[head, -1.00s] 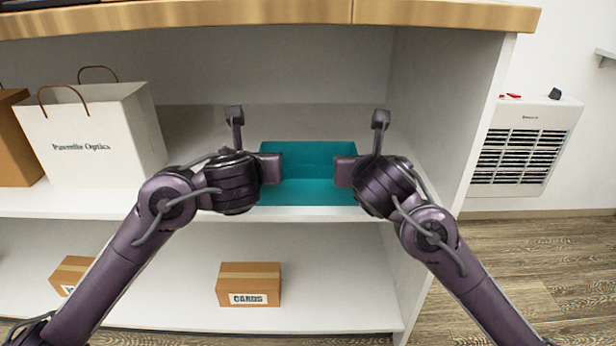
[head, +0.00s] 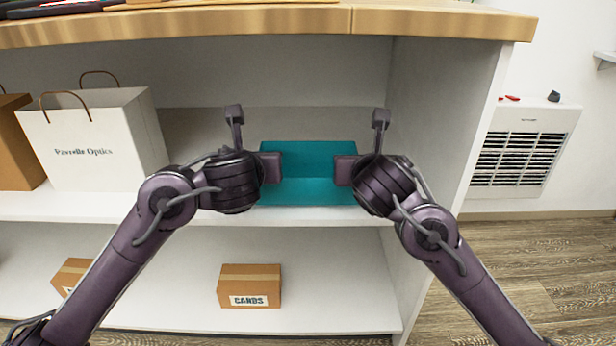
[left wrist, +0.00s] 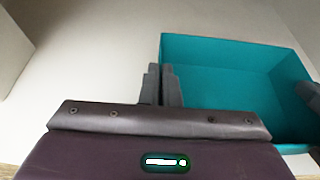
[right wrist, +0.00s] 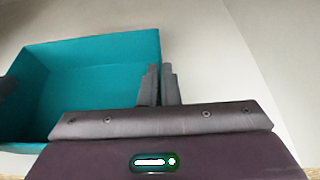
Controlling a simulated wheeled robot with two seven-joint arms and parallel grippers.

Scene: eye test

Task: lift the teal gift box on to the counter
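The teal gift box (head: 308,190) is an open-topped box at the front of the upper shelf space, under the counter (head: 290,24). It looks level; whether a gap lies under it is hard to tell. My left gripper (head: 271,167) is at its left side, and its fingers close on the left wall in the left wrist view (left wrist: 163,85). My right gripper (head: 345,170) is at its right side, fingers closed on the right wall in the right wrist view (right wrist: 158,85). The grippers hide parts of both side walls.
The wooden counter edge overhangs above the box, with dark flat items on its left. A white paper bag (head: 85,145) stands left on the shelf (head: 60,205). A cardboard box marked CARDS (head: 249,286) sits on the lower shelf. A side panel (head: 450,110) is to the right.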

